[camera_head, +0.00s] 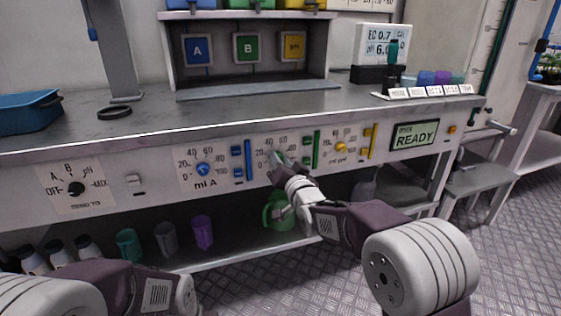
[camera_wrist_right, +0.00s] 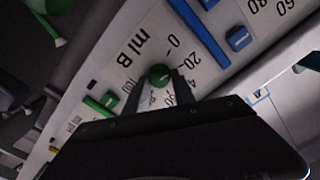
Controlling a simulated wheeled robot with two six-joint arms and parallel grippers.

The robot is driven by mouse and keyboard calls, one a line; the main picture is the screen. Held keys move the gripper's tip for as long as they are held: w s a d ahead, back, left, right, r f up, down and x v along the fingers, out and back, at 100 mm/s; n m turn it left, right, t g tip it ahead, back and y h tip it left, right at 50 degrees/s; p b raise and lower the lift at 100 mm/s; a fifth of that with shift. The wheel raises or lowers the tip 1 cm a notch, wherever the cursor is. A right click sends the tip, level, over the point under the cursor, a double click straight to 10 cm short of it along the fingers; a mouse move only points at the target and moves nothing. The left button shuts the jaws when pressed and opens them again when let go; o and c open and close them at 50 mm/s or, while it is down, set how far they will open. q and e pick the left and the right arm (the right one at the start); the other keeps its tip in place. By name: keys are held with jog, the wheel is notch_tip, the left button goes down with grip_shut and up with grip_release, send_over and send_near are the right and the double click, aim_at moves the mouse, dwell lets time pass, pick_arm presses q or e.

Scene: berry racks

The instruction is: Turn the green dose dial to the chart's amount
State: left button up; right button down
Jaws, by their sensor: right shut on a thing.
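The green dose dial (camera_head: 278,156) is on the front panel, on the scale marked ml B. It also shows in the right wrist view as a round green knob (camera_wrist_right: 158,73), between the two fingertips. My right gripper (camera_head: 275,166) reaches the panel from below and is shut on the dial. The fingers and hand hide part of the scale, and I cannot read the pointer's setting. A white chart (camera_head: 356,4) is cut off at the top edge, and its figures are not readable. My left gripper is not in view.
A blue dial (camera_head: 204,169) and a yellow dial (camera_head: 341,147) flank the green one. A green slide bar (camera_head: 316,149) is close on the right. A black SEND TO selector (camera_head: 76,188) is at far left. The display (camera_head: 415,134) reads READY. Cups stand below.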

jog(key=m, duration=1.1)
jog(key=shift+d+f+p, duration=0.1)
jog(key=shift+f+p, duration=0.1)
jog(key=shift+p, duration=0.15)
jog(key=shift+m, duration=0.3)
jog(key=c, duration=1.1)
grip_release()
